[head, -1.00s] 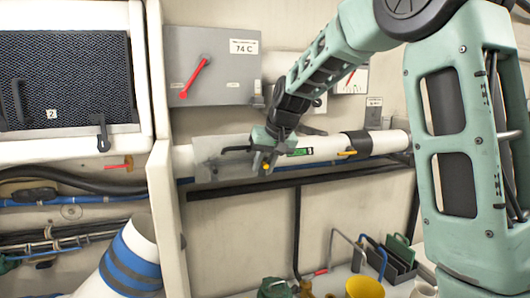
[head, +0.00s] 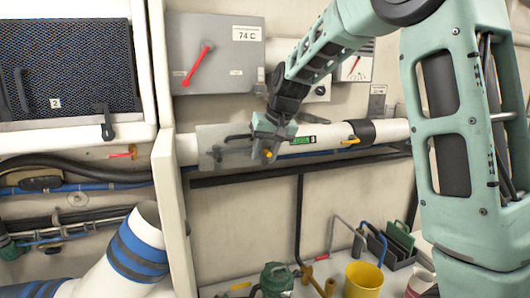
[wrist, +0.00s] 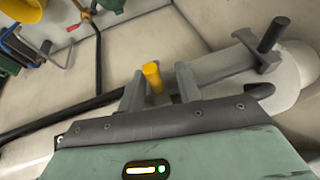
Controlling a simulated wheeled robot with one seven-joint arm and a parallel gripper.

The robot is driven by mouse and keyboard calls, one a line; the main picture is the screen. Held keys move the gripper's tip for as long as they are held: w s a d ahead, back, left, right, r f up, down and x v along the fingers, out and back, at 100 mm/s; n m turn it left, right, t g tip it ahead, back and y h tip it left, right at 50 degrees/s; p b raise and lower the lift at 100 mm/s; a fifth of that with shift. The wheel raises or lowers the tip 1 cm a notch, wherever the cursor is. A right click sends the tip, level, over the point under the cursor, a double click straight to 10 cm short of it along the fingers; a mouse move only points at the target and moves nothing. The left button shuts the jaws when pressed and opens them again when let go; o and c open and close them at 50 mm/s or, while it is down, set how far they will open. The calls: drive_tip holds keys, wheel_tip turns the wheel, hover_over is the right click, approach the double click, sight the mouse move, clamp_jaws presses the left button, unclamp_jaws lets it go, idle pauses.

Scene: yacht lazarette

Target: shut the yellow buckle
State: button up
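A white pipe (head: 395,130) runs along the wall, with a grey translucent sleeve (head: 208,140) around its left part. A yellow buckle handle (head: 267,154) shows at my gripper (head: 262,150), on the near side of the pipe. In the wrist view the yellow handle (wrist: 152,76) stands upright between the two grey fingers of my gripper (wrist: 160,80). The fingers are apart, with a gap on the right of the handle. A second yellow handle (head: 350,141) sits on a black band (head: 366,132) further right. My gripper hides part of the buckle, so its closure is unclear.
A grey lever with a black handle (wrist: 272,35) lies just right of the fingers in the wrist view. A grey box with a red lever (head: 199,66) is above the pipe. A dark rail (head: 240,180) runs below. A yellow cup (head: 363,280) stands lower right.

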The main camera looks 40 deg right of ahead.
drive_tip(key=shift+s+d+r, duration=0.1)
drive_tip(key=shift+d, duration=0.05)
drive_tip(key=shift+s+r, duration=0.1)
drive_tip(key=shift+r, duration=0.2)
drive_tip(key=b+v, duration=0.4)
drive_tip(key=v, duration=1.2)
drive_tip(key=shift+r, duration=0.25)
drive_tip(key=s+a+f+n+g+y+b, duration=0.1)
drive_tip(key=s+a+f+n+g+b, duration=0.2)
drive_tip(key=a+f, duration=0.8)
drive_tip(key=s+a+f+n+b, duration=0.2)
drive_tip(key=s+a+f+n, duration=0.15)
drive_tip(key=a+f, duration=0.75)
drive_tip(key=s+a+f+n+g+h+b, duration=0.1)
drive_tip(key=s+a+f+n, duration=0.4)
drive_tip(key=s+f, duration=1.3)
drive_tip(key=shift+s+a+g+b, duration=0.5)
drive_tip(key=shift+s+a+b, duration=0.15)
drive_tip(key=shift+s+b, duration=0.5)
drive_tip(key=shift+f, duration=0.15)
